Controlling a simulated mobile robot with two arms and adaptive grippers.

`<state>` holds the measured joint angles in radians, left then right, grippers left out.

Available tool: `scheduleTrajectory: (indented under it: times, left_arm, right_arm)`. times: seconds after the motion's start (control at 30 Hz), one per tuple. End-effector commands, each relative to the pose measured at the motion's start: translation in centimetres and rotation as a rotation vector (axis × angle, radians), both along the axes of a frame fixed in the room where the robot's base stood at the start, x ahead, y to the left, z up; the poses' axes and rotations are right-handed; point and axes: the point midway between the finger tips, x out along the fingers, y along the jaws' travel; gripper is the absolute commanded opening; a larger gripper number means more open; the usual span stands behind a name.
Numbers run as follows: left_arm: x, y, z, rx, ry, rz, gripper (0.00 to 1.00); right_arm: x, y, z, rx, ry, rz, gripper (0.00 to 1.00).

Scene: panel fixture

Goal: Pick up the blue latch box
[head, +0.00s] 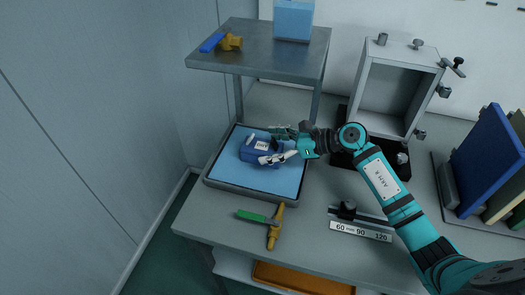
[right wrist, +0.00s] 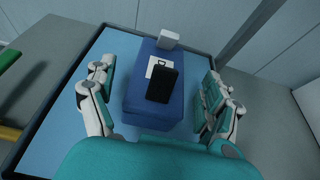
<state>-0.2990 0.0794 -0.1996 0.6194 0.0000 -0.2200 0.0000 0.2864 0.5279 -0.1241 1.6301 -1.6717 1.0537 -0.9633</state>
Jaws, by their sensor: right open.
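The blue latch box (head: 258,150) sits on a light blue mat in a dark-rimmed tray (head: 217,184) on the bench. It has a white label, a dark part and a pale grey part on it, seen in the right wrist view (right wrist: 150,101). My right gripper (head: 281,145) is open at the box, partly covering it in the head view. In the right wrist view its fingers (right wrist: 158,105) stand on either side of the box, with a gap on each side. My left gripper is not in view.
A shelf (head: 270,62) stands above the tray's back, holding a light blue box (head: 293,20). A green-handled tool (head: 258,217) lies in front of the tray.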

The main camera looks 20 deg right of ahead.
Motion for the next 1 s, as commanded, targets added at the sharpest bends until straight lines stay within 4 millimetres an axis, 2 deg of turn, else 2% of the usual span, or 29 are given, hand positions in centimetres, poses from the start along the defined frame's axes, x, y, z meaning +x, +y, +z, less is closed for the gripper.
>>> scheduleTrajectory:
  times: [0.03,0.2,0.47,1.0]
  left_arm:
    - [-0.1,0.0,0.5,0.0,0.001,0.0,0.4]
    - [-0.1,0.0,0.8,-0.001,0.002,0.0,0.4]
    - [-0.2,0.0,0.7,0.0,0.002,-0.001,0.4]
    - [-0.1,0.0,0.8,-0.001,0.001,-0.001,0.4]
  right_arm:
    - [0.4,0.7,-0.2,0.007,0.002,0.001,0.85]
    - [1.4,2.1,-1.1,0.003,0.001,0.0,0.85]
    - [1.5,2.2,-1.3,0.0,0.0,0.0,0.85]
    - [1.5,2.2,-1.3,0.0,0.0,0.0,0.15]
